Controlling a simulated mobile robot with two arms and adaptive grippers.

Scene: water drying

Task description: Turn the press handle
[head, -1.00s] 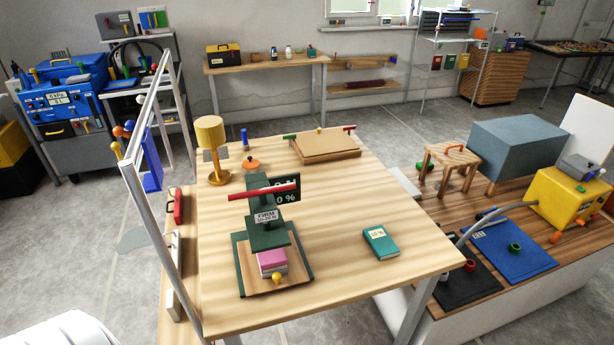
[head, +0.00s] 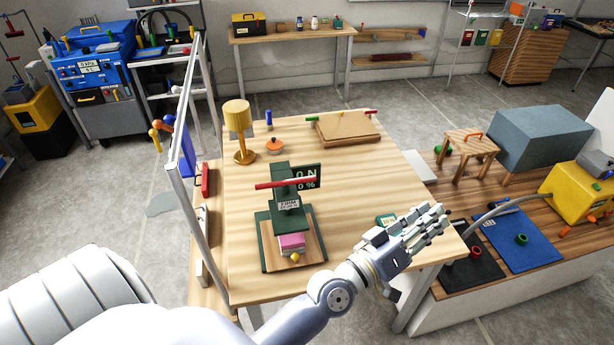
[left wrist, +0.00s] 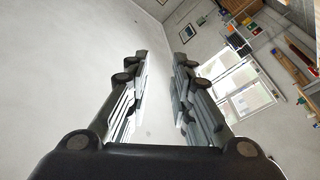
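The green press (head: 286,205) stands on the wooden table, with a red bar handle (head: 272,184) across its top. A pink block (head: 291,241) sits under its plate on the wood-topped base. A small sign with "N" and "%" shows behind the handle. My left gripper (head: 438,225) is at the table's right front, to the right of the press and apart from the handle. It partly covers a teal booklet (head: 386,219). In the left wrist view my left gripper (left wrist: 161,65) has its fingers apart with nothing between them. My right gripper is not in view.
A metal frame post (head: 189,120) rises along the table's left side. A yellow lamp (head: 238,125), an orange-lidded item (head: 274,146) and a wooden board (head: 345,127) stand at the back. A lower bench (head: 450,200) adjoins on the right. Bare tabletop lies between press and booklet.

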